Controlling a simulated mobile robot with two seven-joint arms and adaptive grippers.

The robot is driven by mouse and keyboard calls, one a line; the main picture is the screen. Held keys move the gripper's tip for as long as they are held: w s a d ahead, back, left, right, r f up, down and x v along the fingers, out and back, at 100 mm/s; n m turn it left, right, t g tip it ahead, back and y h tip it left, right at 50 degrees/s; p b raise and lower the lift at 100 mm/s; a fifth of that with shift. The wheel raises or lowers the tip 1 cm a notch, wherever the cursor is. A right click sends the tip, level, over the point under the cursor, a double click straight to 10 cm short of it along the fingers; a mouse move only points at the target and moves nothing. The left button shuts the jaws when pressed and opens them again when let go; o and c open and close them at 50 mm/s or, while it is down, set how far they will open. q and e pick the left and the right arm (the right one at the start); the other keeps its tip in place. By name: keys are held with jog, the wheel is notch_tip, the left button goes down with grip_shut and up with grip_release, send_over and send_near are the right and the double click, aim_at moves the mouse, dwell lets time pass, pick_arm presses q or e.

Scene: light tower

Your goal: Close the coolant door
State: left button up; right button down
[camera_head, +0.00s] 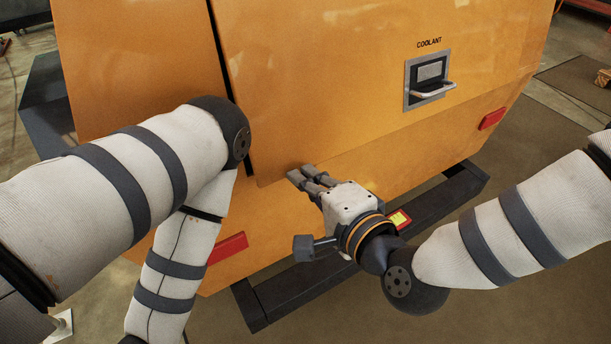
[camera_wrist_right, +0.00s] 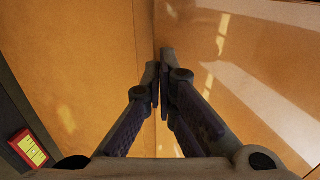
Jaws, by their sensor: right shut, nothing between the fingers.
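The coolant door (camera_head: 320,80) is the large orange panel marked COOLANT, with a silver handle (camera_head: 432,90) in a recessed plate at its right. A dark gap (camera_head: 222,50) runs down the door's left edge; I cannot tell whether the door is slightly ajar or flush. My right gripper (camera_head: 306,176) is shut and empty, its fingertips at the door's lower left corner. In the right wrist view the shut fingers (camera_wrist_right: 160,68) point at a corner line between two orange surfaces; contact is unclear. My left arm crosses the left side; its gripper is out of view.
The orange housing (camera_head: 140,60) continues left of the gap. Red reflectors (camera_head: 228,248) and (camera_head: 492,118) sit low on it. A dark frame bar (camera_head: 300,290) runs below, with a yellow and red label (camera_head: 400,219) near my right wrist. Open floor lies at the right.

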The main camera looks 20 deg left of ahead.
jog(key=shift+w+a, duration=0.2)
jog(key=shift+a, duration=0.05)
pick_arm(q)
jog(key=shift+s+f+g+b, duration=0.3)
jog(key=shift+s+f+b, duration=0.55)
jog(key=shift+f, duration=0.1)
pick_arm(e)
jog(key=shift+w+a+f+y, duration=0.2)
jog(key=shift+w+a, duration=0.2)
jog(key=shift+a, duration=0.15)
jog(key=shift+w+a+f+y, duration=0.2)
jog(key=shift+w+a, duration=0.15)
jog(key=shift+a, duration=0.15)
